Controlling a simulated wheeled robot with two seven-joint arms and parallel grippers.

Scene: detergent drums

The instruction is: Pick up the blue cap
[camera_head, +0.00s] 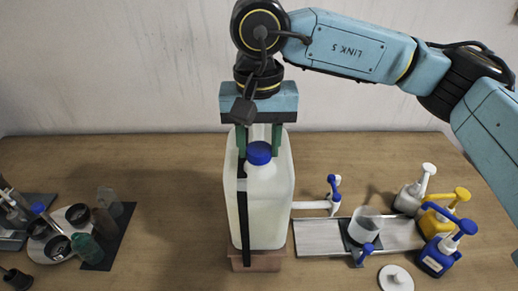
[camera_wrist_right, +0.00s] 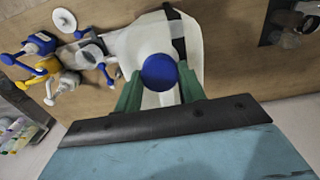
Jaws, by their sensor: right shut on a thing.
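The blue cap (camera_head: 259,153) sits on top of a tall white drum (camera_head: 268,205) near the middle of the table. My right gripper (camera_head: 259,148) points straight down over the drum, with its green fingers on either side of the cap. In the right wrist view, the cap (camera_wrist_right: 159,72) lies between the tips of the green fingers (camera_wrist_right: 160,85), which are shut on it. The cap still appears to be on the drum's neck, and the contact edges are partly hidden. My left gripper is in neither view.
The drum stands on a brown block (camera_head: 257,261). To its right are a grey board (camera_head: 318,238) with a white cup (camera_head: 365,224), several pump bottles (camera_head: 437,256) and a white lid (camera_head: 396,279). A round tray (camera_head: 66,217) with small bottles is at left.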

